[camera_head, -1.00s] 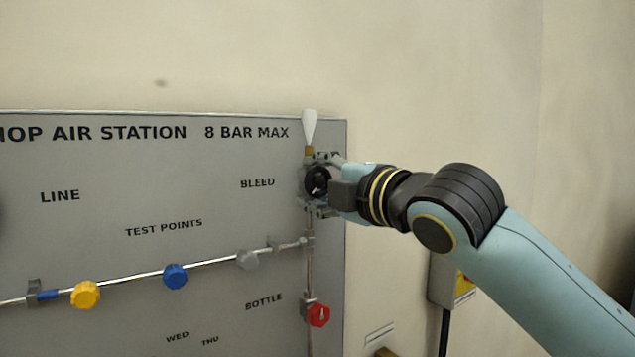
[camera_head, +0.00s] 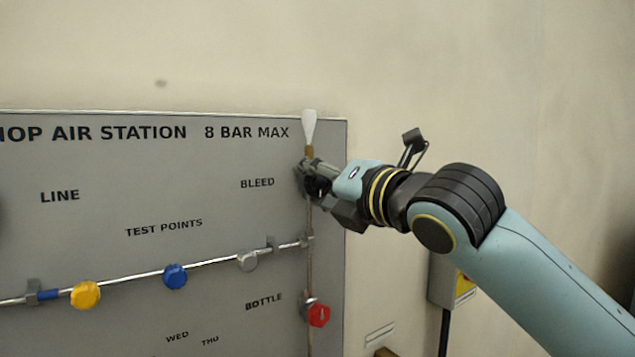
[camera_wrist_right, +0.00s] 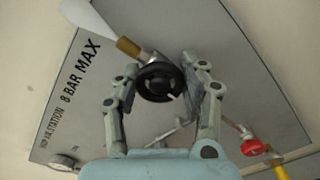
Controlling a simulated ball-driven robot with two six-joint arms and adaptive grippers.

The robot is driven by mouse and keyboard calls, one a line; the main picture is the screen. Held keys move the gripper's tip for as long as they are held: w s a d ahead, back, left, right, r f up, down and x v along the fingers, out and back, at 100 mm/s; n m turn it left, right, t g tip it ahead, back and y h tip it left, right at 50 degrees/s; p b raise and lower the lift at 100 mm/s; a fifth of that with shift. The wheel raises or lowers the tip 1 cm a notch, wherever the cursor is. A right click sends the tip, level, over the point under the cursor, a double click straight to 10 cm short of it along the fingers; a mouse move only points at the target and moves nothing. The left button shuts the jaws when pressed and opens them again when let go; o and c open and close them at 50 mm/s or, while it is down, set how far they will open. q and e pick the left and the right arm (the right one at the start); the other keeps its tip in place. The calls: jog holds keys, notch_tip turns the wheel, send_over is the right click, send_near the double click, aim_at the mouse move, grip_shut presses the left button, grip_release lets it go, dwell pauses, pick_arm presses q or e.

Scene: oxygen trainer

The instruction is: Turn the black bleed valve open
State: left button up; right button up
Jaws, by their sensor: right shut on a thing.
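The black bleed valve (camera_wrist_right: 160,82) is a round black handwheel on the vertical pipe, below a white cone with a brass neck (camera_head: 309,130). In the head view the valve is mostly hidden by my right gripper (camera_head: 312,180), which is at the panel's right edge beside the BLEED label. In the right wrist view the wheel sits between the two fingers of my right gripper (camera_wrist_right: 161,86), and the gripper is shut on it. My left gripper is not in view.
The grey panel (camera_head: 120,190) carries a slanted pipe with yellow (camera_head: 85,295), blue (camera_head: 175,276) and grey (camera_head: 247,261) knobs. A red knob (camera_head: 318,315) is below the bleed valve by the BOTTLE label. A grey box (camera_head: 442,280) is on the wall at right.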

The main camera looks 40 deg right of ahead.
jog(key=shift+f, duration=0.25)
dwell(0.3)
jog(key=o, duration=1)
jog(key=shift+o, duration=1.1)
jog(key=shift+r, duration=0.1)
jog(key=shift+r, duration=0.1)
